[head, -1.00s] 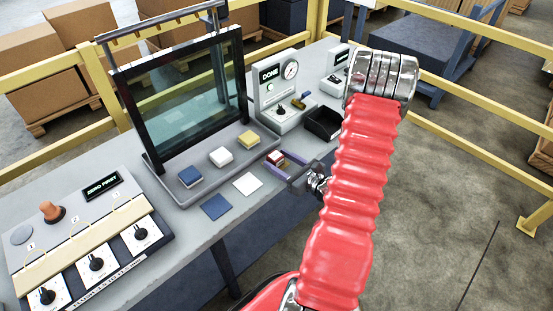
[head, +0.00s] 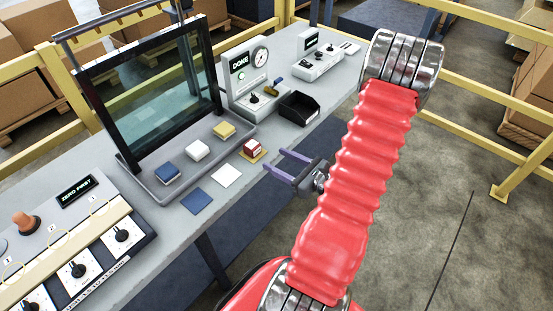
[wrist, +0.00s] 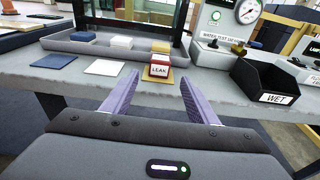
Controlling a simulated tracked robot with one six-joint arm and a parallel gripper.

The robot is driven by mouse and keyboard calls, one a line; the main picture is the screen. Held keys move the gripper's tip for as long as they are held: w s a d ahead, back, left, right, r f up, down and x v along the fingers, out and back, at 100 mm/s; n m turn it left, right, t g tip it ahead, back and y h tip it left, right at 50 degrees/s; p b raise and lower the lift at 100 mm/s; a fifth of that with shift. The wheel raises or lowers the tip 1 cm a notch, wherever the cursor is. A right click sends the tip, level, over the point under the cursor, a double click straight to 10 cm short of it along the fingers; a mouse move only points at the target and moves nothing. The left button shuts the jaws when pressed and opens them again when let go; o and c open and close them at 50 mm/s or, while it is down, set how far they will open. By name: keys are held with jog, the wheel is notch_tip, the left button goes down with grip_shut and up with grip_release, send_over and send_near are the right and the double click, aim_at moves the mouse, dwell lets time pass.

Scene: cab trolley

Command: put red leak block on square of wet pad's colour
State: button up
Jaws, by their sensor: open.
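The red leak block (head: 252,147) has a white label and sits upright on the yellow square (head: 262,157) near the table's front edge. The word LEAK reads on the block in the wrist view (wrist: 159,70). My gripper (head: 274,160) is open and empty, in front of the table edge and apart from the block. The block shows between and beyond its purple fingers in the wrist view. A blue square (head: 196,201) and a white square (head: 227,175) lie to the left. Blue (head: 167,172), white (head: 197,149) and yellow (head: 223,130) pads rest in the grey tray (head: 150,188). I cannot tell which pad is wet.
A black bin labelled WET (head: 299,108) stands right of the block. A gauge box reading DONE (head: 243,75) is behind it. A framed glass pane (head: 155,95) rises behind the tray. A dial panel (head: 75,265) fills the left end.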

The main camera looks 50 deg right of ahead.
dwell(0.7)
jog(key=w+a+r+n+g+y, duration=0.2)
jog(key=a+r+n+g+y, duration=0.25)
jog(key=a+n, duration=0.4)
jog(key=w+a+r+n+g+y, duration=0.25)
jog(key=a+r+n+y, duration=0.3)
jog(key=a, duration=0.65)
jog(key=s+a+r+n+g+h, duration=0.3)
jog(key=s+a+n+g, duration=0.25)
jog(key=a+n, duration=0.35)
jog(key=s+a+r+n+t+h, duration=0.2)
jog(key=r+n+h, duration=0.5)
jog(key=r+n, duration=0.4)
jog(key=shift+s+a+n+h, duration=0.15)
jog(key=shift+s+n+h, duration=0.15)
jog(key=shift+s+n, duration=0.5)
